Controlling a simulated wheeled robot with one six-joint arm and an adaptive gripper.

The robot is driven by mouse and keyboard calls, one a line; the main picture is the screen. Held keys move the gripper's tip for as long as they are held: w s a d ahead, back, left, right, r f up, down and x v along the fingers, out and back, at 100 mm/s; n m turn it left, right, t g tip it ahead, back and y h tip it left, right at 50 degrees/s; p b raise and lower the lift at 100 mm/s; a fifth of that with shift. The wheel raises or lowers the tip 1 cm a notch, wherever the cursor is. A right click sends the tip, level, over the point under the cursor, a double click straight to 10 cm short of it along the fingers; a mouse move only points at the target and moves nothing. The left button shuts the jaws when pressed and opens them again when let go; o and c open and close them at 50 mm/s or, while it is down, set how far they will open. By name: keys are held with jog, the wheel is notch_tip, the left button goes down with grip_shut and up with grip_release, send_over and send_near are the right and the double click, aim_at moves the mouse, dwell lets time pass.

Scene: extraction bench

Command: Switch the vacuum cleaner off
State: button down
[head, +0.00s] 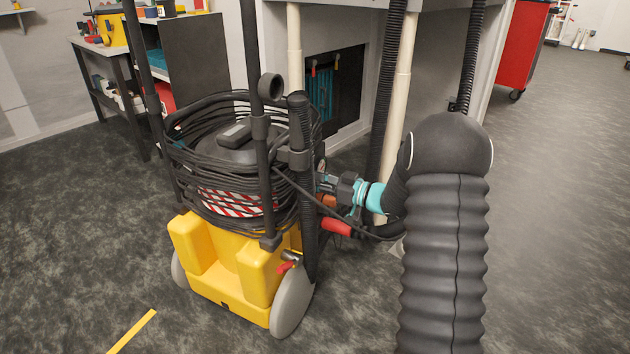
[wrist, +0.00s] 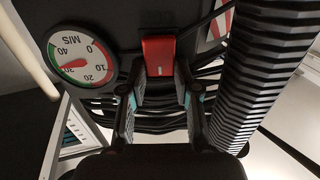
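The vacuum cleaner (head: 240,262) stands upright on the floor, with a yellow wheeled base and a dark body wrapped in black cable. In the wrist view, a red switch (wrist: 158,54) sits on its dark panel. My gripper (wrist: 160,88) is open, with one fingertip on each side of the switch's lower end; I cannot tell whether they touch it. In the head view, my gripper (head: 323,182) reaches the cleaner's right side from the right. The switch is hidden in the head view.
A round M/S gauge (wrist: 83,57) is left of the switch. A ribbed black hose (wrist: 262,65) runs close on the right. A bench with pale legs (head: 403,75) stands behind the cleaner. A red cabinet (head: 522,40) is at the back right. The floor on the right is clear.

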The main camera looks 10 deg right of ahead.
jog(key=t+y+b, duration=0.1)
jog(key=b, duration=0.1)
jog(key=f+t+y+b, duration=0.1)
jog(key=y+b, duration=0.1)
jog(key=b, duration=0.1)
jog(key=shift+s+d, duration=0.1)
jog(key=shift+d, duration=0.05)
jog(key=c, duration=1.1)
grip_release()
jog(key=v, duration=1.2)
